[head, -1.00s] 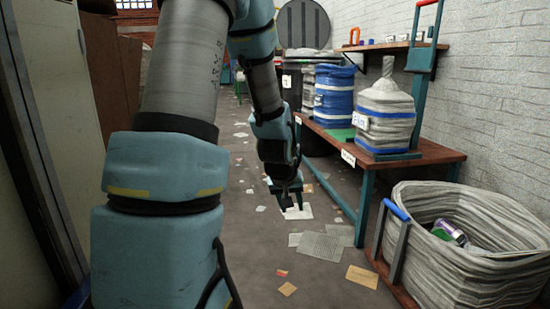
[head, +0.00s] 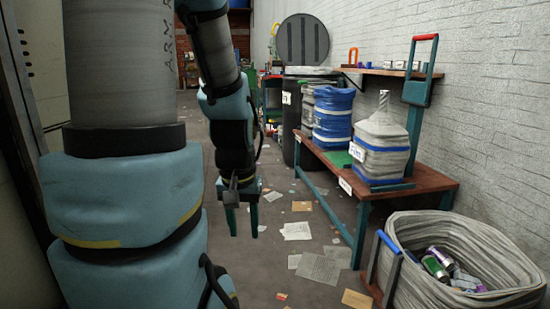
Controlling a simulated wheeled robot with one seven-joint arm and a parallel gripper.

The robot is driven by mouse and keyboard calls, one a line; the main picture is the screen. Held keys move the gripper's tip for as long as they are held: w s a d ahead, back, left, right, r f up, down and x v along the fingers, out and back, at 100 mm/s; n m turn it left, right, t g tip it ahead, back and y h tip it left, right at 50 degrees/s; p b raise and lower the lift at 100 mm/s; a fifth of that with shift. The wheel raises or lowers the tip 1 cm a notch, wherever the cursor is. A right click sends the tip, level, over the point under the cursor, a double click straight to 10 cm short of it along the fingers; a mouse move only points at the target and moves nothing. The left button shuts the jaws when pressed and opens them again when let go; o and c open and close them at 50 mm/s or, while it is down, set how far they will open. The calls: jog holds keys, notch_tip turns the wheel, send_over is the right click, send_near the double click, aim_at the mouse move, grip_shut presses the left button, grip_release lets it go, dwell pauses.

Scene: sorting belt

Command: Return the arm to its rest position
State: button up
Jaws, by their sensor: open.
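My arm fills the left of the head view, its blue-grey links folded upward and then down toward the floor. My gripper (head: 243,222) hangs at the end of the arm, pointing down, with its two teal fingers apart. Nothing shows between the fingers. It is over the floor, left of the wooden bench (head: 430,178), and touches nothing that I can see.
A grey woven basket (head: 400,232) with several cans stands at the lower right. On the bench are a wrapped grey container (head: 380,148) and a blue one (head: 333,120). Papers (head: 320,268) litter the floor. A pale cabinet stands at the left edge.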

notch_tip(320, 180, up, 26)
jog(key=p, duration=2.2)
jog(key=shift+f+p, duration=0.25)
jog(key=shift+p, duration=0.15)
